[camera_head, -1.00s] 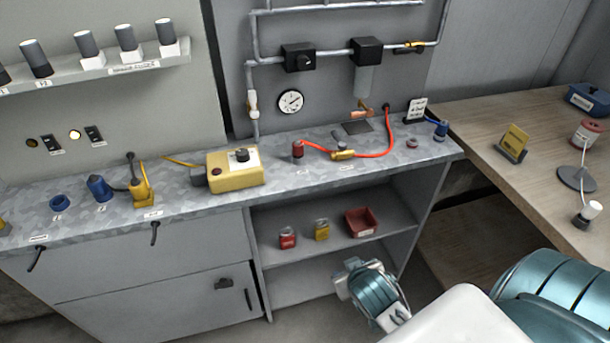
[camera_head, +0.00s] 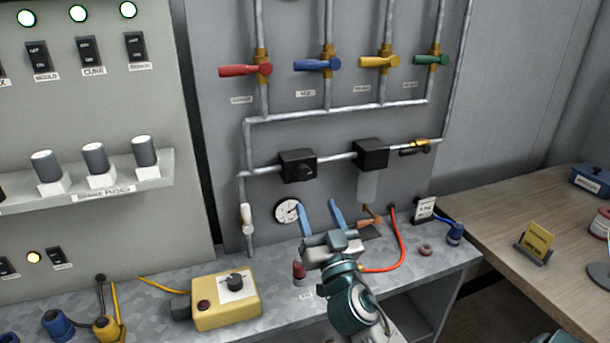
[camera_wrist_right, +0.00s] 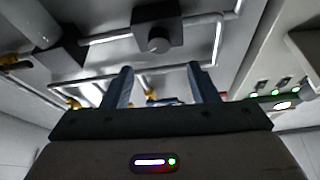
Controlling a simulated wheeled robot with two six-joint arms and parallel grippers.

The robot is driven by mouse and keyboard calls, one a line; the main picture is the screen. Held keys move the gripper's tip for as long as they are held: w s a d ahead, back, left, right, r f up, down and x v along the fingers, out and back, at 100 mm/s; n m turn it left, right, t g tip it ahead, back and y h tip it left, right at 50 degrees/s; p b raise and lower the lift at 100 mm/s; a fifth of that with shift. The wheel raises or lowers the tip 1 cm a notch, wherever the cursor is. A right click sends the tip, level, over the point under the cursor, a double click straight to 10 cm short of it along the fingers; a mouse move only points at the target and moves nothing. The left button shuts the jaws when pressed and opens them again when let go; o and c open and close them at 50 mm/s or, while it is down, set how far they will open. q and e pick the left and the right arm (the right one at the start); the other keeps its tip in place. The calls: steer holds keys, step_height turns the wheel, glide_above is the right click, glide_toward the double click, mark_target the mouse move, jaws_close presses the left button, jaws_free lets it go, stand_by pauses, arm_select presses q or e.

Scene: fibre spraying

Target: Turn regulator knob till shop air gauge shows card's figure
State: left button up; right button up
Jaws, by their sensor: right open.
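The regulator is a black block with a round knob (camera_head: 304,171) on the pipe along the grey back panel. In the right wrist view the knob (camera_wrist_right: 158,41) shows above and between my fingers, apart from them. The round white shop air gauge (camera_head: 287,211) is below the regulator; its reading is too small to make out. My left gripper is not in view.
A black filter block with a clear bowl (camera_head: 369,185) is right of the regulator. Coloured valve handles (camera_head: 316,65) line the pipes above. A yellow box (camera_head: 226,302) and a red hose (camera_head: 400,250) are on the bench.

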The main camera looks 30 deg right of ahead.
mark_target(305, 177)
steer(key=p+x, duration=0.3)
steer(key=x, duration=0.5)
steer(key=shift+w+d+p, duration=0.1)
steer(key=shift+w+p, duration=0.2)
steer(key=shift+f, duration=0.1)
steer(key=c, duration=0.3)
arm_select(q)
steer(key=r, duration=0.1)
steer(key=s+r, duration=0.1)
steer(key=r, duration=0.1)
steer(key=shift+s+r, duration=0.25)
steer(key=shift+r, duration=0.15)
arm_select(e)
steer(key=c, duration=0.7)
